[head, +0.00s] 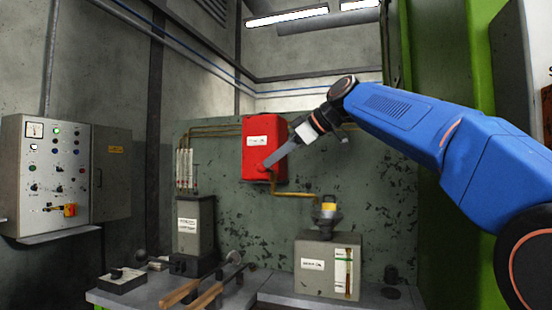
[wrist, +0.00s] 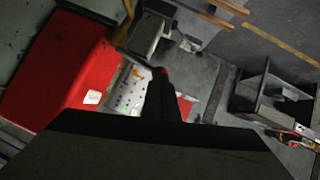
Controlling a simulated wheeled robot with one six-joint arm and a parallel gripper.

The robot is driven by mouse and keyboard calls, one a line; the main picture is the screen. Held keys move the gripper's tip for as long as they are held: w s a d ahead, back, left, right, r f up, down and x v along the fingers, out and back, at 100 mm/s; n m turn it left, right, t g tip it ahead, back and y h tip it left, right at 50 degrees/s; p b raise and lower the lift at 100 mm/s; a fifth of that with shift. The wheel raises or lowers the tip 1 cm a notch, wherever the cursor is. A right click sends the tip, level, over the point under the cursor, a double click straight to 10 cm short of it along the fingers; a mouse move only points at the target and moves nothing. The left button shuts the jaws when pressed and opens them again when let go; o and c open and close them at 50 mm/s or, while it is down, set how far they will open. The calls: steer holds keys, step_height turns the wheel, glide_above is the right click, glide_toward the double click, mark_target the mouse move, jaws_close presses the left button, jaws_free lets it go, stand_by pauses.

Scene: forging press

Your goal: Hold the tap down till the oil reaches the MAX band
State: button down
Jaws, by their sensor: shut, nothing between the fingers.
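The red oil tank (head: 258,136) with a white label hangs on the green back panel. It fills the left of the wrist view (wrist: 55,70). My gripper (head: 267,165) is shut and empty, its tip at the lower front of the tank, where the tap seems to be. In the wrist view, the dark fingers (wrist: 161,95) end at a small red piece (wrist: 160,70), possibly the tap; I cannot tell if they touch. A grey oil box (head: 314,282) stands below, with a sight gauge (head: 342,270) bearing a green band. The exact oil level is too small to read.
A brass pipe (head: 276,192) runs from the tank towards the box's yellow-and-grey filler (head: 328,208). A grey unit (head: 194,225) and wooden-handled tools (head: 207,296) are at left. A control panel (head: 46,175) hangs on the left wall.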

steer(key=shift+f, duration=0.1)
steer(key=shift+s+a+f+n+t, duration=0.1)
steer(key=shift+s+f+n+t, duration=0.3)
steer(key=shift+f+t, duration=0.25)
steer(key=shift+w+f+t, duration=0.1)
steer(key=shift+f+t, duration=0.15)
steer(key=shift+f, duration=0.5)
stand_by(6.5)
